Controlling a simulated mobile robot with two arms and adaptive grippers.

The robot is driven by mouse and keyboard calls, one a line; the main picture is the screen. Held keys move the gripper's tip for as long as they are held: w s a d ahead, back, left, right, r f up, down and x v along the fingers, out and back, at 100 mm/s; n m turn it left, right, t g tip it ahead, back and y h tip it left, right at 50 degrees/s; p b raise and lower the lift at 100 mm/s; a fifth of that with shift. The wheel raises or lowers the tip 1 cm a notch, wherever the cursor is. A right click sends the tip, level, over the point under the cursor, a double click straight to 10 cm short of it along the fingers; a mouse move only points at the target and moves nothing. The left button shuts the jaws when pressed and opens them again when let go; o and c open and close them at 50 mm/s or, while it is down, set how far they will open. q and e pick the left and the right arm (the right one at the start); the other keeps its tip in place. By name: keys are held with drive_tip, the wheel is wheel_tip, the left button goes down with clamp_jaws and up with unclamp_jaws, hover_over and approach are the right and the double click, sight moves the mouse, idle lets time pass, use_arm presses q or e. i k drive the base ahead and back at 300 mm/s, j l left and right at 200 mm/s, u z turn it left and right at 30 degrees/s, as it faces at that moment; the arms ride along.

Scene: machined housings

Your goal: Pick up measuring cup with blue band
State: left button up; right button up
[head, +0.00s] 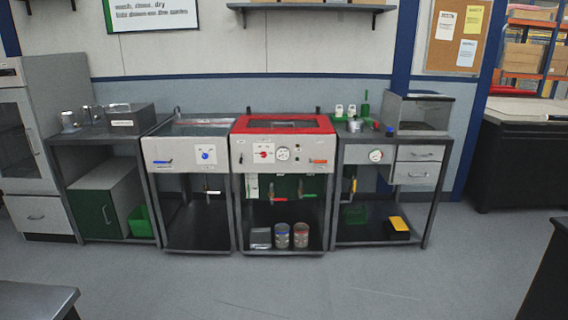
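The measuring cup with the blue band (282,236) stands upright on the low shelf under the red-topped station. A similar cup with a red or orange band (301,235) stands close to its right. A grey box-like item (260,237) sits close to its left. All of them are small and far off across the floor. Neither of my grippers shows in the head view.
The red-topped station (240,125) has valves hanging above the low shelf (268,249). Benches flank it on both sides. Open grey floor (240,285) lies in front. A dark table corner (35,298) juts in at lower left, and a dark edge (550,280) at lower right.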

sight(282, 230)
drive_tip(key=i+z, duration=0.1)
drive_tip(key=i, duration=0.55)
drive_tip(key=i+z, duration=0.15)
drive_tip(key=i, duration=0.55)
drive_tip(key=i+j+z, duration=0.1)
drive_tip(key=i, duration=0.55)
drive_tip(key=j, duration=0.1)
